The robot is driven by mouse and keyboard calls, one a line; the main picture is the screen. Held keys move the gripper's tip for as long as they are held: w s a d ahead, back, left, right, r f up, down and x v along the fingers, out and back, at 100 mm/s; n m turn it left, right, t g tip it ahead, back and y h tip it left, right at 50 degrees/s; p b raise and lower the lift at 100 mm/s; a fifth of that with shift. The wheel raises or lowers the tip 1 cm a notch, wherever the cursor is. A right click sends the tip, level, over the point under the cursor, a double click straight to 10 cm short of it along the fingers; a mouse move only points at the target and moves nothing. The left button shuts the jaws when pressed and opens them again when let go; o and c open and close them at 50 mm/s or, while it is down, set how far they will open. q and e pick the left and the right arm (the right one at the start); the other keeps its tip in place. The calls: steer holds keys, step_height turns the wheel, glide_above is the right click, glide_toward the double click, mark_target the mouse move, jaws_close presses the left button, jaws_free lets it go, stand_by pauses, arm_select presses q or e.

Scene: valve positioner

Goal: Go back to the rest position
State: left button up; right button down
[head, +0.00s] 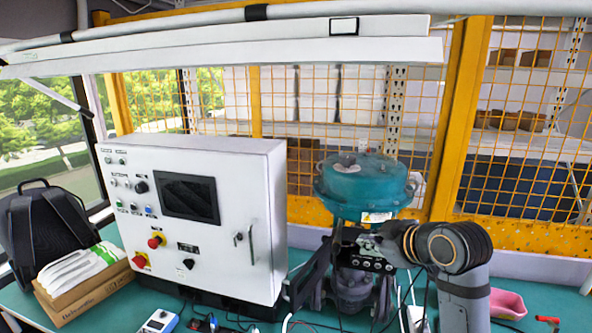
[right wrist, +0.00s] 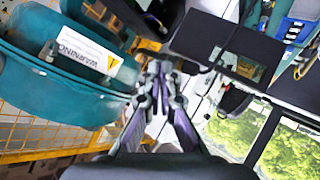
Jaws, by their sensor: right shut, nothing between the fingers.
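The valve has a round teal actuator (head: 366,184) on top and a grey body (head: 352,289) below, standing on the bench in the head view. A dark positioner box with small round gauges (head: 368,263) sits between them. My right gripper (head: 362,240) is in front of the valve, just under the actuator, and partly blends with the dark parts there. In the right wrist view its fingers (right wrist: 158,70) are together and empty. The actuator (right wrist: 45,90) fills the left of that view, with its warning label (right wrist: 88,48). I cannot tell whether the fingers touch anything. My left gripper is not in view.
A white control cabinet (head: 215,225) with a dark screen stands left of the valve. A black backpack (head: 45,235) and a cardboard box (head: 85,296) are at far left. A pink tray (head: 508,304) lies at right. Cables and small devices crowd the front.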

steer(key=s+d+f+m+g+h, duration=0.25)
steer(key=s+f, duration=0.25)
steer(key=f, duration=0.5)
steer(key=s+d+f+m+g+h, duration=0.1)
steer(key=s+f+m, duration=0.2)
steer(key=s+f, duration=0.5)
steer(key=s+d+f+m+g+h, duration=0.1)
steer(key=s+d+f+m+g, duration=0.1)
steer(key=s+f, duration=0.5)
steer(key=s+d+f+m+g+h, duration=0.1)
steer(key=s+d+f+m+g, duration=0.15)
steer(key=s+f, duration=0.5)
step_height(320, 180, down, 25)
steer(key=s+d, duration=0.2)
steer(key=d, duration=0.1)
steer(key=s+f+g, duration=0.1)
steer(key=s+f, duration=1.5)
steer(key=s, duration=0.2)
steer(key=shift+s+d+f+m, duration=0.3)
steer(key=shift+d+f+m, duration=0.05)
steer(key=shift+m, duration=0.05)
